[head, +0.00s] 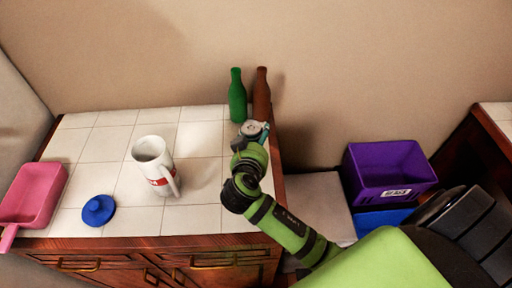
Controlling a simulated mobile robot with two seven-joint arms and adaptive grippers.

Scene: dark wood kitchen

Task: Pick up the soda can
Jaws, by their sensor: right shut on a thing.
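The soda can (250,128) shows only its silvery round top, near the right edge of the tiled counter. My right gripper (259,135) is at the can and shut on it. The gripper and the green arm hide most of the can's body. I cannot tell whether the can touches the counter. My left gripper is not in view.
A green bottle (237,97) and a brown bottle (262,96) stand just behind the can. A purple crate (390,170) sits at right.

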